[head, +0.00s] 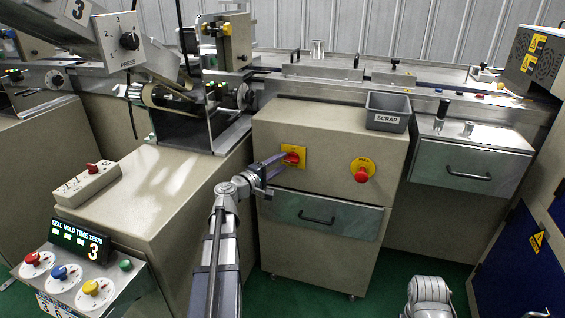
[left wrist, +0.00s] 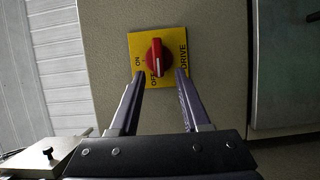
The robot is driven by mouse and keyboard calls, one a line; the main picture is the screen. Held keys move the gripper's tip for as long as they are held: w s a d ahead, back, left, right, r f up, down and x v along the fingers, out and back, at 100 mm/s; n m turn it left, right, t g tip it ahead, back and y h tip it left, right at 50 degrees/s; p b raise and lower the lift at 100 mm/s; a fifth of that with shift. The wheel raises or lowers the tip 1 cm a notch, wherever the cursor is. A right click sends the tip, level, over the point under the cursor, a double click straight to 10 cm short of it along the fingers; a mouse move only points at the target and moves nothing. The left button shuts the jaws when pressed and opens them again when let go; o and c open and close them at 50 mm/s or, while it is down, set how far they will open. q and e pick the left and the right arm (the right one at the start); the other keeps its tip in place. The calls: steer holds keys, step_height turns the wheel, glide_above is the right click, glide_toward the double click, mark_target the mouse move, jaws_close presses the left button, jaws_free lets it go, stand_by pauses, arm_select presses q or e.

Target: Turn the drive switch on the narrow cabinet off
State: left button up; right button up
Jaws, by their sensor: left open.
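The drive switch is a red knob (head: 293,156) on a yellow plate on the narrow cabinet (head: 330,140). In the left wrist view the knob (left wrist: 157,55) shows close up, with the plate turned sideways and marked ON, OFF and DRIVE. The knob's long grip lies in line with the OFF mark, not the ON mark. My left gripper (head: 280,161) is open and empty in front of the plate. In the left wrist view its fingertips (left wrist: 160,74) stand either side of the knob's OFF end, with gaps showing. My right gripper is not seen; only part of that arm shows.
A second yellow plate with a red button (head: 362,171) is to the right on the same cabinet. A drawer with a handle (head: 317,219) lies below. A grey scrap bin (head: 388,111) sits on top. A larger beige cabinet (head: 160,195) stands close on the left.

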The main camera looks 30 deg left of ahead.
arm_select(q)
steer(key=s+a, duration=0.1)
steer(key=s, duration=0.5)
stand_by(0.4)
steer(key=s+d+f+m+g+h, duration=0.1)
steer(key=d+f+m+g+h, duration=0.35)
steer(key=d, duration=1.05)
steer(key=s+d+f+m+g+h, duration=0.1)
steer(key=d+f+m+g, duration=0.6)
steer(key=d, duration=0.7)
steer(key=s+d+f+m+g+y, duration=0.35)
steer(key=s+d+f+y, duration=0.2)
steer(key=s, duration=0.35)
steer(key=s+d+f+m+g+y, duration=0.35)
steer(key=s+d+f+m, duration=0.2)
steer(key=s, duration=0.25)
step_height(320, 180, up, 35)
steer(key=p, duration=3.4)
steer(key=shift+d+f+n, duration=0.15)
steer(key=shift+d+n, duration=0.2)
